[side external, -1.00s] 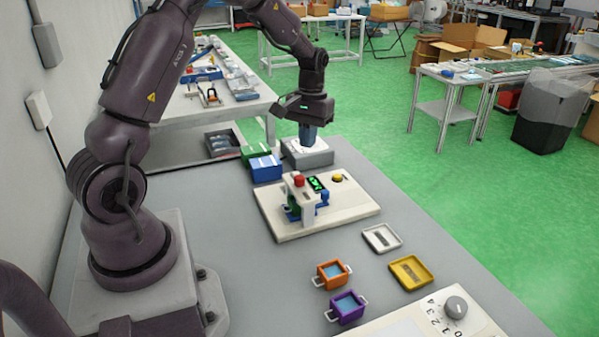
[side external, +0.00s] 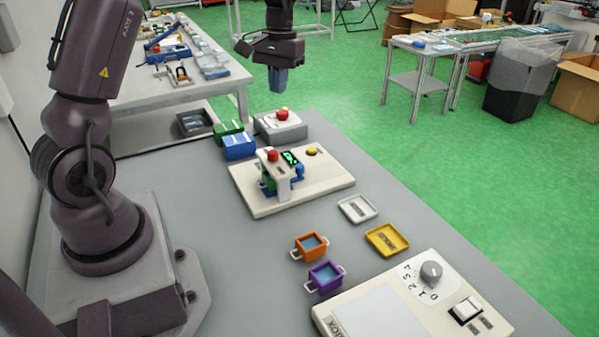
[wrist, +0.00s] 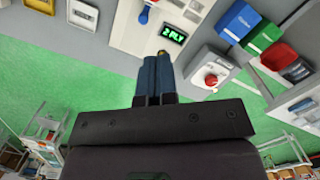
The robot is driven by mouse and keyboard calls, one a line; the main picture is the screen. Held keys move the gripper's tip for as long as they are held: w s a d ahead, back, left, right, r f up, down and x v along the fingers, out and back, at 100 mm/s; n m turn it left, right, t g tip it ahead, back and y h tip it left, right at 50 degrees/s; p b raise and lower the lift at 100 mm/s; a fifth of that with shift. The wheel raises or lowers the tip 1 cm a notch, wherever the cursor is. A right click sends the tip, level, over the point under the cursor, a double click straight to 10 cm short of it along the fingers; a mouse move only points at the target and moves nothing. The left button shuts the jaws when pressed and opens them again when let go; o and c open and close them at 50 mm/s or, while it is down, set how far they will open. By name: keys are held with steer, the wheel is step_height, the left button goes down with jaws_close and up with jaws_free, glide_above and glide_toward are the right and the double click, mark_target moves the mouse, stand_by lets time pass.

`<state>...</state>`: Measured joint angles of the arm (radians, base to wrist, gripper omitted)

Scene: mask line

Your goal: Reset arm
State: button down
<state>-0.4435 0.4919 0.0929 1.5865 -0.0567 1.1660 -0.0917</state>
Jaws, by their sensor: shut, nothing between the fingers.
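My gripper (side external: 278,80) is shut and empty. It hangs in the air above and behind the grey box with the red button (side external: 281,114) at the far end of the table. In the wrist view the shut blue fingers (wrist: 156,65) point toward the cream board, and the red button (wrist: 211,80) lies to their right, apart from them. The cream board (side external: 325,187) carries a small press with a red knob, a lit green display (side external: 290,158) and a yellow button (side external: 311,151). The display reads what looks like "2 PLY" in the wrist view (wrist: 174,34).
A blue box (side external: 239,147) and a green box (side external: 228,130) stand left of the grey box. White (side external: 358,208) and yellow (side external: 387,240) trays, orange (side external: 310,247) and purple (side external: 325,277) bins, and a dial panel (side external: 375,312) sit nearer. The air around my gripper is clear.

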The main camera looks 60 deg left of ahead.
steer(key=s+d+r+m+t, duration=0.3)
steer(key=s+d+r, duration=0.2)
steer(key=s+d, duration=0.3)
steer(key=s+d+r+m+t, duration=0.3)
steer(key=s+d, duration=0.6)
steer(key=d, duration=0.3)
step_height(320, 180, up, 2)
steer(key=shift+s+d+r+m+t+y, duration=0.1)
steer(key=shift+s+d+m+t+y, duration=0.2)
steer(key=shift+m, duration=0.4)
